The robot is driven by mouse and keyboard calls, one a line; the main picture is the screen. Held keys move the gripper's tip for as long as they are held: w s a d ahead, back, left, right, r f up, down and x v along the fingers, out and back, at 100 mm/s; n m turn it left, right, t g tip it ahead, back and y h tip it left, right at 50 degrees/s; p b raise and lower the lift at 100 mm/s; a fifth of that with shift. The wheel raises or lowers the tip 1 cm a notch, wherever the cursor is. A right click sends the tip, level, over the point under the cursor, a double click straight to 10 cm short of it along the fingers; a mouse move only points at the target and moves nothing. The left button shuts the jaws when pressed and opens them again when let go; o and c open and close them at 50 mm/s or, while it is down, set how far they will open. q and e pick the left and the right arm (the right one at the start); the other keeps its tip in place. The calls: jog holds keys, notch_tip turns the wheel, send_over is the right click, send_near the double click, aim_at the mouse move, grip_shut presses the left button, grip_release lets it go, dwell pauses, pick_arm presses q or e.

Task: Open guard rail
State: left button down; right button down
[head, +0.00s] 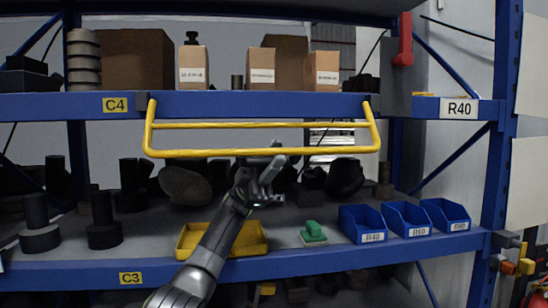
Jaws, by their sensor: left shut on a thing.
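The yellow guard rail (215,153) is a tube frame with two long bars. Its side ends meet the blue upper shelf beam, and the frame hangs down and forward below it. My left gripper (272,163) comes up from the bottom left and is shut on the lower bar near its middle. The exact contact between the fingers and the bar is small and dark. My right gripper is out of view.
The upper beam (250,104) holds boxes (261,66) behind it. On the lower shelf stand a yellow tray (252,247) behind my arm, a green item (313,231), blue bins (405,219) and dark parts (104,235). A red lever (404,45) hangs at the upper right.

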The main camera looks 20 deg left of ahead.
pick_arm(q)
jog(key=shift+w+a+f+n, duration=0.1)
jog(key=shift+w+f+n, duration=0.15)
jog(key=shift+f+n, duration=0.1)
